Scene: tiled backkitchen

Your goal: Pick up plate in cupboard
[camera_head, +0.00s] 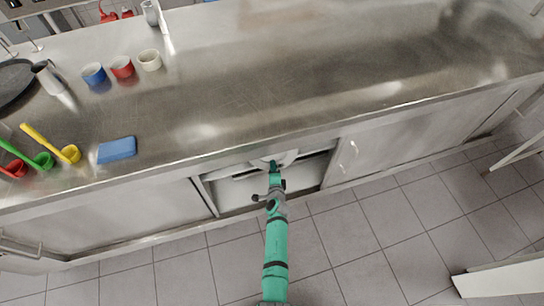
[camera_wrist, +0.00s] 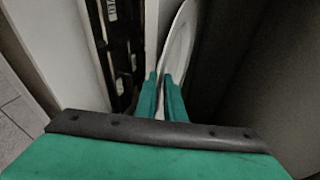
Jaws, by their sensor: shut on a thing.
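In the wrist view a white plate (camera_wrist: 181,45) stands on edge inside the dark cupboard. My gripper (camera_wrist: 162,80) has its two green fingers closed on the plate's near lower rim. In the head view my arm reaches into the open cupboard (camera_head: 235,192) below the counter, with my gripper (camera_head: 273,165) at the opening. A part of the white plate (camera_head: 285,157) shows there just under the counter edge. The far side of the plate is hidden.
The steel counter (camera_head: 300,80) overhangs the opening. On it are a blue sponge (camera_head: 117,149), ladles (camera_head: 50,143) and several cups (camera_head: 122,67). A closed door (camera_head: 380,150) is to the right. A dark slotted panel (camera_wrist: 122,40) is left of the plate. The tiled floor in front is clear.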

